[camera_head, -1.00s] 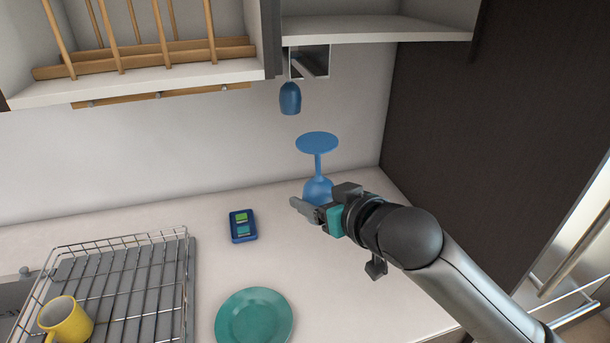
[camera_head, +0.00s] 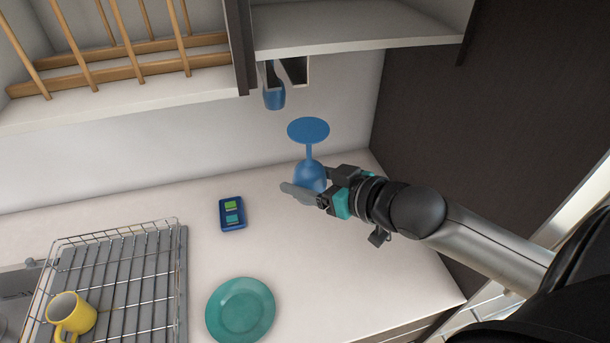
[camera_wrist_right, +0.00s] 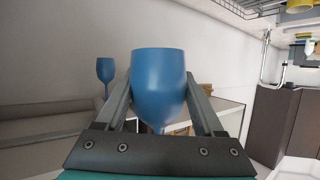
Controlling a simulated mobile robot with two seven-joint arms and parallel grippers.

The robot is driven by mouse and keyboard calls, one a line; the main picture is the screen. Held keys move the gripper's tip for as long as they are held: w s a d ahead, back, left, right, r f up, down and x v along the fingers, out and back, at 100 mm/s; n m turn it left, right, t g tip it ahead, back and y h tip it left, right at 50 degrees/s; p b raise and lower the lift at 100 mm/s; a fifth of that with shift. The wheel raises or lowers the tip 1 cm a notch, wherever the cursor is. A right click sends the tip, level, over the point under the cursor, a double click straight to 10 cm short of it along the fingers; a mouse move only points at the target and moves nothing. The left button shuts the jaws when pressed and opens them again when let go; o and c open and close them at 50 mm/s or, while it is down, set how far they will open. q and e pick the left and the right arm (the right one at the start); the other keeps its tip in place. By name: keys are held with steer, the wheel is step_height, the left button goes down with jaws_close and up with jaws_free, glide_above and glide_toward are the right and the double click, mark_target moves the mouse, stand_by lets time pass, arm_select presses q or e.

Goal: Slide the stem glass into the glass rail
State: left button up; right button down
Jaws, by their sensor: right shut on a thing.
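A blue stem glass (camera_head: 311,174) is upside down, with its round foot on top and its bowl between the fingers of my right gripper (camera_head: 303,190). The gripper is shut on the bowl; the right wrist view also shows the bowl (camera_wrist_right: 159,88) between both fingers (camera_wrist_right: 160,105). The glass rail (camera_head: 287,72) is under the wall cabinet, above and a little left of the held glass. A second blue glass (camera_head: 274,97) hangs bowl-down in the rail; it also shows in the right wrist view (camera_wrist_right: 105,72). My left gripper is out of view.
A white cabinet shelf (camera_head: 355,38) is above the rail, and a wooden plate rack (camera_head: 130,60) is at upper left. On the counter are a blue device (camera_head: 232,214), a green plate (camera_head: 240,310), a wire dish rack (camera_head: 125,275) and a yellow mug (camera_head: 71,314). A dark wall panel stands right.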

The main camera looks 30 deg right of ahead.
steer(key=w+d+b, duration=0.2)
steer(key=w, duration=0.8)
steer(key=w+d+b, duration=0.2)
steer(key=w+d, duration=0.1)
steer(key=w, duration=0.8)
steer(key=shift+d+m, duration=0.2)
steer(key=shift+m, duration=0.1)
stand_by(1.8)
steer(key=shift+w, duration=0.15)
steer(key=shift+f, duration=0.15)
stand_by(0.4)
jaws_free()
steer(key=shift+f, duration=0.1)
